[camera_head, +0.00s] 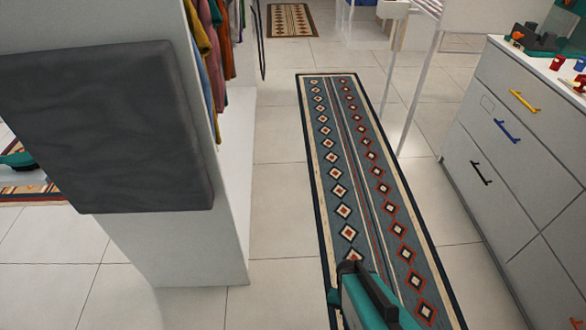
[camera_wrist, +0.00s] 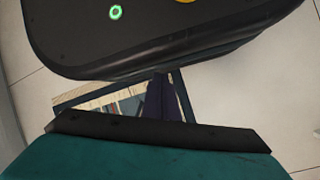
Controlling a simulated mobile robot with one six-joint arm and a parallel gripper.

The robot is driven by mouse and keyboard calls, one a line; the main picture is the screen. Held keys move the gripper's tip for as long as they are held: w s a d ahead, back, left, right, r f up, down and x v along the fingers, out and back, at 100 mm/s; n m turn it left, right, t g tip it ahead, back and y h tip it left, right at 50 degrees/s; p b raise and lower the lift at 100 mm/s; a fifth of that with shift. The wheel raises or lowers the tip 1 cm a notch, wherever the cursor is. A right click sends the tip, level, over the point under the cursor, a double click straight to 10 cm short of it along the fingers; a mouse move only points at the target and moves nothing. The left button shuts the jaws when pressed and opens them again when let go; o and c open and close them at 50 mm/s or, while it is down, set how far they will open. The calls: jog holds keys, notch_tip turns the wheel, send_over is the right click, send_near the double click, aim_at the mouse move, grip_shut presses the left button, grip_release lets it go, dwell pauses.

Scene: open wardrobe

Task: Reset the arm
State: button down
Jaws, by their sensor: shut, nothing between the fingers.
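My gripper (camera_wrist: 161,82) shows in the wrist view as dark narrow fingers, closed together with nothing between them. It points toward the black rounded body of my own base, which has a small green light ring. A teal link of my arm with a dark bar crosses the bottom of the wrist view. In the head view part of my teal and black arm shows at the bottom, over the near end of the patterned runner rug (camera_head: 352,170). The gripper's fingers cannot be made out there.
A white wardrobe side panel (camera_head: 200,250) with a dark grey slab (camera_head: 110,125) stands at left, colourful clothes (camera_head: 212,45) behind it. A white drawer cabinet (camera_head: 460,130) with coloured handles stands at right, small items on top. The rug and tiled floor between are clear.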

notch_tip(320, 180, up, 13)
jog(key=s+a+n+y+p, duration=0.1)
jog(key=n+p, duration=0.4)
jog(key=p, duration=0.7)
jog(key=shift+s+a, duration=0.2)
jog(key=shift+a, duration=0.25)
jog(key=shift+r, duration=0.1)
dwell(0.7)
